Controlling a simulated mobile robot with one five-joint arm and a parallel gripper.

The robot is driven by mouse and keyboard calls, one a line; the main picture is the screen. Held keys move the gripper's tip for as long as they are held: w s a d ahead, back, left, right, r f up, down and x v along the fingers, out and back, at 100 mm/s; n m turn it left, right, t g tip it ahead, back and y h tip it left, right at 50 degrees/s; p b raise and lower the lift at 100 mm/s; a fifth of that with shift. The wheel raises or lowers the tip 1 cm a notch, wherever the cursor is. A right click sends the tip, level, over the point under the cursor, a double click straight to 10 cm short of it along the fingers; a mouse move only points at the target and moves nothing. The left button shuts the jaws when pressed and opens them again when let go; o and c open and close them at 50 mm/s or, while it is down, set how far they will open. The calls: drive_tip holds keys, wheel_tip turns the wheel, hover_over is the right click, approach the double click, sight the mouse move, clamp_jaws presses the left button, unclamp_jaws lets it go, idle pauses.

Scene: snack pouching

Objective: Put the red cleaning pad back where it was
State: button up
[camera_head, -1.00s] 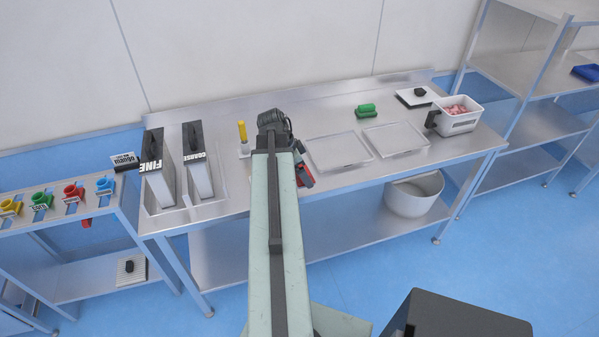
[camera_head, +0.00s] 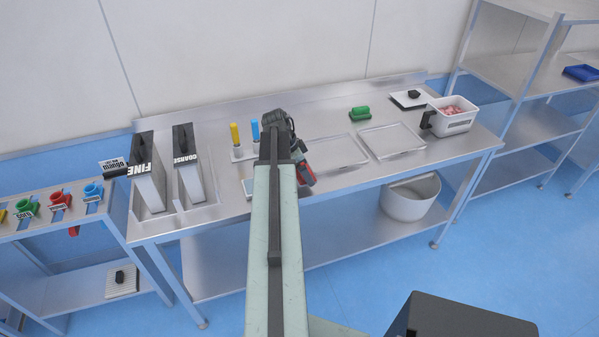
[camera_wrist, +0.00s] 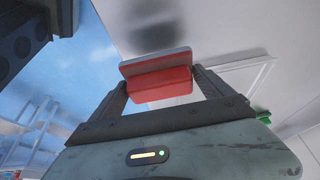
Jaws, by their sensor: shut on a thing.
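The red cleaning pad (camera_wrist: 160,84) is a red block with a pale grey layer on one side. In the wrist view it sits between the two fingers of my gripper (camera_wrist: 160,88), which is shut on it. In the head view, a red and dark shape (camera_head: 306,172) shows at the right of my arm's end, over the metal table near the left tray; my arm hides part of it. A green pad (camera_head: 359,113) lies on the table, behind the trays.
Two shallow trays (camera_head: 393,140) lie on the table (camera_head: 230,196). A white container (camera_head: 452,122) stands at the right end.

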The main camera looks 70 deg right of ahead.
drive_tip(key=w+d, duration=0.3)
drive_tip(key=shift+d+f, duration=0.1)
drive_tip(key=shift+f, duration=0.1)
wheel_tip(320, 180, down, 4)
drive_tip(key=b, duration=0.4)
drive_tip(key=shift+r, duration=0.2)
drive_tip(key=shift+f, duration=0.15)
drive_tip(key=o, duration=0.9)
